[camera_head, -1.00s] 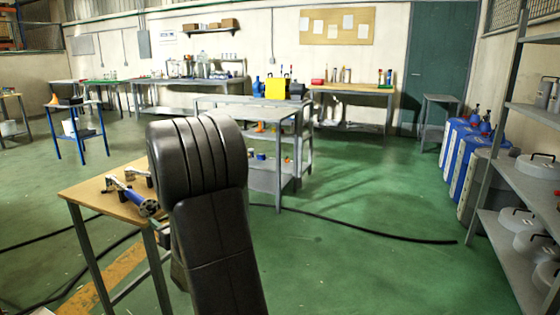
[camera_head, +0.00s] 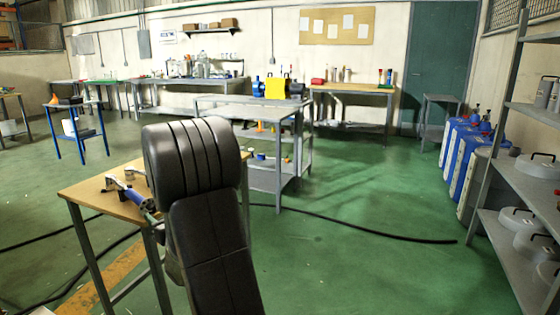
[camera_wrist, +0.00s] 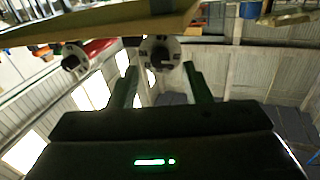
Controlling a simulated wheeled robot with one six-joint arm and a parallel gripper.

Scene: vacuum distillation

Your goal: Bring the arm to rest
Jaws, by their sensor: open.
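My gripper (camera_wrist: 162,84) shows in the wrist view with its two dark fingers spread apart and nothing between them. The tilted wrist view looks past the fingers toward the bright windows and the roof. The arm stands in front of the right side of a small wooden-topped table (camera_head: 88,190). A blue and silver tool (camera_head: 132,192) lies on that table, partly hidden by my arm.
A grey cart (camera_head: 265,178) with shelves stands beyond my arm. A grey shelf unit (camera_head: 525,178) with metal containers and blue drums (camera_head: 465,155) line the right side. A black hose (camera_head: 370,232) crosses the green floor.

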